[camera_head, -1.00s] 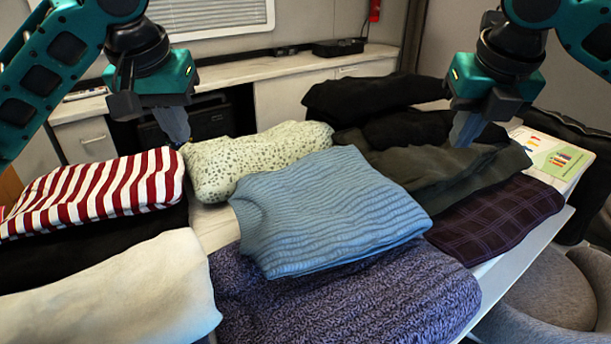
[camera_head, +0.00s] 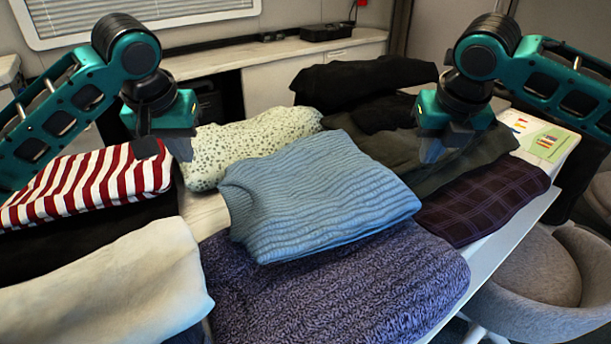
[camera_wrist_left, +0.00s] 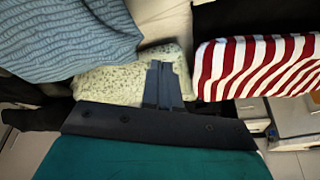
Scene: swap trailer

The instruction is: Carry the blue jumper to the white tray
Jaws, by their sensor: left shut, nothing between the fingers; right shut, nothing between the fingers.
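The folded blue ribbed jumper (camera_head: 315,195) lies in the middle of the table, partly on top of the purple knit garment (camera_head: 350,285). It also shows at the upper left of the left wrist view (camera_wrist_left: 70,35). My left gripper (camera_head: 183,155) is shut and empty, above the gap between the striped garment and the pale speckled garment, left of the jumper. The left wrist view shows its closed fingers (camera_wrist_left: 162,85) in front of the speckled garment. My right gripper (camera_head: 430,155) is shut and empty, over the dark green garment just right of the jumper. No white tray is visible.
Folded clothes crowd the table: red-striped (camera_head: 90,185), cream (camera_head: 105,285), speckled (camera_head: 250,145), black (camera_head: 360,82), dark green (camera_head: 450,160) and plaid (camera_head: 485,205). A printed card (camera_head: 540,138) lies at right. A grey chair (camera_head: 540,285) stands at the front right.

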